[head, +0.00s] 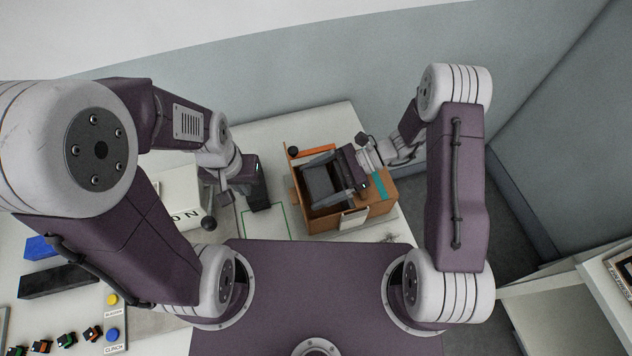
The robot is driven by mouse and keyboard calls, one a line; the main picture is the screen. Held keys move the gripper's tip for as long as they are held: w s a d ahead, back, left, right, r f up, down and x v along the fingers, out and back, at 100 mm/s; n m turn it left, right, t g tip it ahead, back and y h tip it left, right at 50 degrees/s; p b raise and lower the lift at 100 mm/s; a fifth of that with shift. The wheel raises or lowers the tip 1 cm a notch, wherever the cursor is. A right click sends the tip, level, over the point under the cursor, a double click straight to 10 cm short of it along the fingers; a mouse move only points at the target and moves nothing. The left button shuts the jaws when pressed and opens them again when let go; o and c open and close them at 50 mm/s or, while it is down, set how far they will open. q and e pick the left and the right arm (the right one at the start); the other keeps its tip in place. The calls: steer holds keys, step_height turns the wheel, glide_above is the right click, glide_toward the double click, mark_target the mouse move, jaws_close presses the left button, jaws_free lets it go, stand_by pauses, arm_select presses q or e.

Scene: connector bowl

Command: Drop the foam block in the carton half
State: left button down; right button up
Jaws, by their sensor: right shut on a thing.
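The carton (352,218) is an open brown box with an orange edge at the back left and a teal strip on its right part. My right gripper (333,181) reaches over it from the right and is shut on the dark grey foam block (318,184). The block is over or inside the dark open left part of the carton; I cannot tell if it touches the bottom. The gripper and block hide much of the inside.
A green outline (272,236) marks the table left of the carton. At lower left are a blue block (40,247), a long black block (58,281), several small connectors (67,340) and a panel with buttons (114,322).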

steer(key=o, duration=1.1)
steer(key=shift+c, duration=0.2)
steer(key=b+v, duration=0.2)
steer(key=v, duration=0.6)
steer(key=shift+w+d, duration=0.1)
steer(key=shift+d, duration=0.1)
steer(key=shift+w+d+r, duration=0.1)
steer(key=shift+d+r, duration=0.1)
steer(key=shift+d, duration=0.15)
